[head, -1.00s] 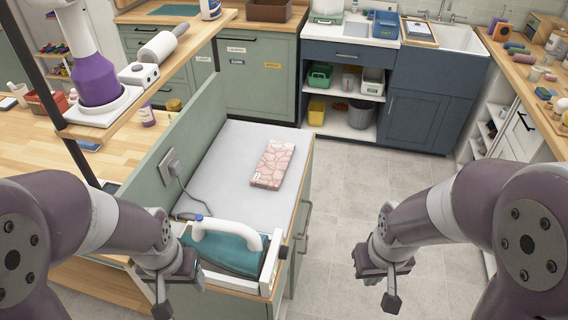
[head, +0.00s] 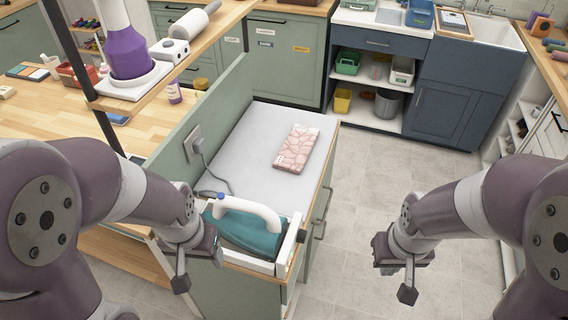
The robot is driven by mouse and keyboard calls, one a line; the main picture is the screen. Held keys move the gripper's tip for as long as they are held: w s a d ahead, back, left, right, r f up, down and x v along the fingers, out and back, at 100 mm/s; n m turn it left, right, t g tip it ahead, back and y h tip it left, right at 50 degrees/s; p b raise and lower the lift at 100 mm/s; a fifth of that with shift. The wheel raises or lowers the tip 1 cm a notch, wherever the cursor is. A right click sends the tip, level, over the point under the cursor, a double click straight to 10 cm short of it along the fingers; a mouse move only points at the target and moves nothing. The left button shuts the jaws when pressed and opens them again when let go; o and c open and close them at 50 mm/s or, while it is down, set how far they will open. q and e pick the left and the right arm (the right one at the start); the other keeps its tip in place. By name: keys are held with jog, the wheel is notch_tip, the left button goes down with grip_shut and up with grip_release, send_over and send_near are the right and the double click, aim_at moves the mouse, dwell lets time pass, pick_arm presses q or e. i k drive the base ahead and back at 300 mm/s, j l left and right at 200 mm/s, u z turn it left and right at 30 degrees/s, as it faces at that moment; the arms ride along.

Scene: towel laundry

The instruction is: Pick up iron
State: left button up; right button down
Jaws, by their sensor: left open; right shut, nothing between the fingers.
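The iron (head: 245,234) has a teal body and a white arched handle. It rests in a white holder (head: 289,247) at the near end of the grey-topped ironing counter. Its cord runs to a wall outlet. My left gripper (head: 199,270) is open and empty, just left of the iron and apart from its handle; part of its jaws is hard to make out. My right gripper (head: 398,280) is shut and empty, over the floor to the right of the counter.
A folded pink patterned towel (head: 296,148) lies on the grey counter top (head: 245,150). A green panel (head: 215,115) with the outlet (head: 192,142) borders the counter's left side. A wooden worktop (head: 75,135) lies beyond it. Open tiled floor (head: 370,190) is on the right.

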aim_at(254, 228)
jog(key=i+l+u, duration=0.15)
jog(key=l+u, duration=0.25)
jog(key=i+l+u, duration=0.1)
jog(key=l+u, duration=0.25)
